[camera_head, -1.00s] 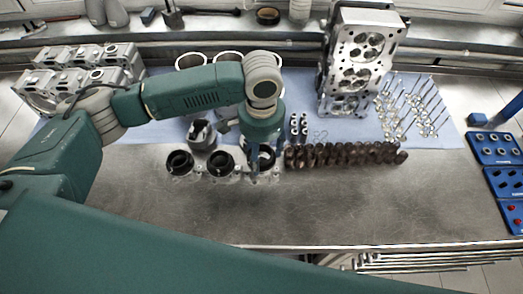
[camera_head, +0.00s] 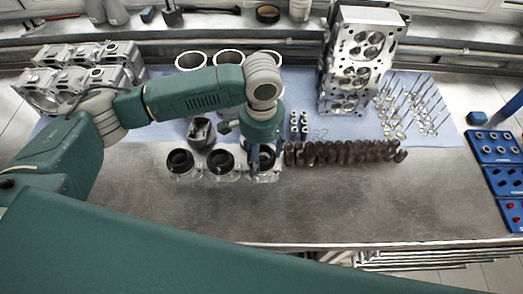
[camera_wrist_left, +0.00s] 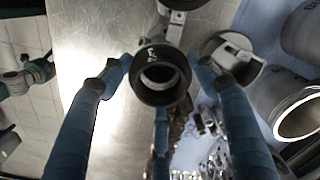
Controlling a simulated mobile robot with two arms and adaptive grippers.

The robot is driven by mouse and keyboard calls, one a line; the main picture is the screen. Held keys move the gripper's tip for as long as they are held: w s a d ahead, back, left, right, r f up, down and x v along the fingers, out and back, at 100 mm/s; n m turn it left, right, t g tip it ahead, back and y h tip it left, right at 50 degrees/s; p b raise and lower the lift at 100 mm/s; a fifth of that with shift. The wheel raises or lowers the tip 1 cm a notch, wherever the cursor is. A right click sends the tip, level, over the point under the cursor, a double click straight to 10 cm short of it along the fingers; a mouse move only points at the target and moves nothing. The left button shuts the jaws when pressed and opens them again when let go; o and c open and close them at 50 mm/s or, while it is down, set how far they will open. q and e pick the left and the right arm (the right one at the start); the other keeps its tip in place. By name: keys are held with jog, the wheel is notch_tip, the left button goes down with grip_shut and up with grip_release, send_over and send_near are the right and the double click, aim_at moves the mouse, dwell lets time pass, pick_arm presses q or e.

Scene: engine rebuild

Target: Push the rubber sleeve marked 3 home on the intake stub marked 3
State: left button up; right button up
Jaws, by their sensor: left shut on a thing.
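In the head view my left gripper (camera_head: 262,170) reaches down from above at the right end of a row of three stubs and hides most of the stub there. The intake stub under the sleeve is largely hidden, so I cannot tell how deep the sleeve sits. My right gripper is not in view.
Two similar black-ringed stubs (camera_head: 180,162) (camera_head: 220,161) stand to the left. A piston (camera_head: 201,132) is close behind, and a dark camshaft-like row (camera_head: 345,152) lies to the right. A cylinder head (camera_head: 357,60) stands behind. The bench front (camera_head: 330,205) is clear.

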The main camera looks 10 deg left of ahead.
pick_arm(q)
jog(key=shift+f+p, duration=0.3)
jog(key=shift+f, duration=0.3)
dwell(0.5)
jog(key=o, duration=0.4)
jog(key=c, duration=0.3)
jog(key=shift+c, duration=0.2)
jog(key=shift+f, duration=0.75)
jog(key=o, duration=1.2)
